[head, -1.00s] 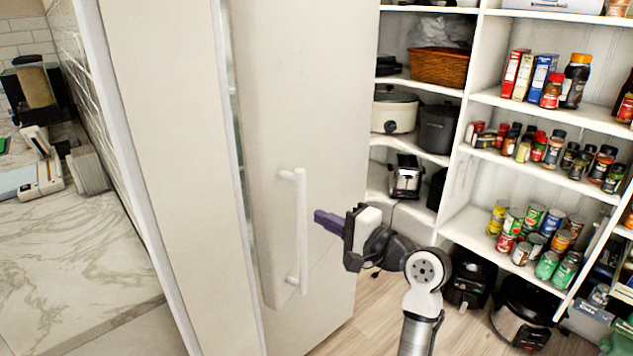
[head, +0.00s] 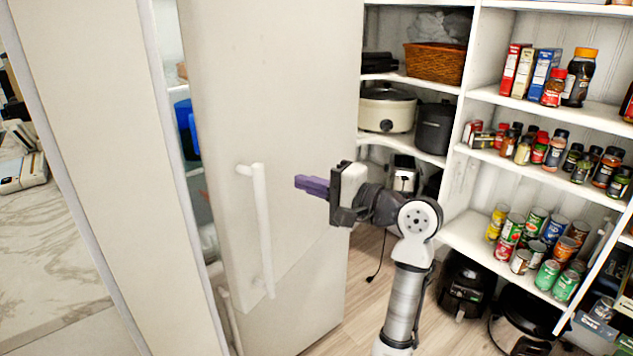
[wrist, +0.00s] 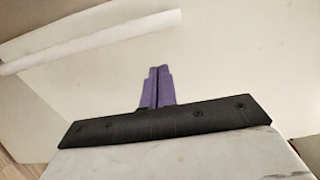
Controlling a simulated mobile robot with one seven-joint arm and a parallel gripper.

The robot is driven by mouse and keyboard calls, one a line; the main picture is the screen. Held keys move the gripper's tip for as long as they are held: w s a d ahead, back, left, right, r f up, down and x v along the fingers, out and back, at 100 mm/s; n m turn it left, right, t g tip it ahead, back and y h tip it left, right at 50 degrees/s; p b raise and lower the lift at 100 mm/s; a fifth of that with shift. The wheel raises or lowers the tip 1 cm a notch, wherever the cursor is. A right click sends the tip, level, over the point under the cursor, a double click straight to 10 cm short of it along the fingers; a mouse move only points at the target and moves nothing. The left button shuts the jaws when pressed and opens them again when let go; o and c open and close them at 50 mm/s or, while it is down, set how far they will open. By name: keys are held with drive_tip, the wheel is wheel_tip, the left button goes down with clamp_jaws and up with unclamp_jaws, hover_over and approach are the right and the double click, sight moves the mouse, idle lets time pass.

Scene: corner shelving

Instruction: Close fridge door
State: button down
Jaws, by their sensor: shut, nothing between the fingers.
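The white fridge door (head: 290,130) stands partly open in the head view, with a gap along its left edge. Through the gap I see part of the inside, with a blue item (head: 187,128). A vertical white handle (head: 263,220) is on the door's front face. My gripper (head: 298,183) has its purple fingers shut and empty, to the right of the handle and pointing at the door. In the wrist view the shut fingers (wrist: 157,72) point at the pale door surface (wrist: 215,60), and the handle (wrist: 90,40) crosses the upper left. I cannot tell whether the fingertips touch the door.
White corner shelves (head: 540,105) with cans, jars and boxes stand on the right. An air-fryer-like black appliance (head: 465,285) sits low there. A marble counter (head: 50,250) is at the left. Some wooden floor (head: 365,290) is clear beside the door.

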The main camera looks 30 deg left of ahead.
sight(267, 172)
drive_tip(key=shift+w+a+p, duration=0.15)
drive_tip(key=shift+a+p, duration=0.55)
drive_tip(key=shift+a, duration=1.75)
drive_tip(key=shift+w+a+p, duration=0.1)
drive_tip(key=shift+a+p, duration=0.55)
drive_tip(key=shift+a, duration=1.75)
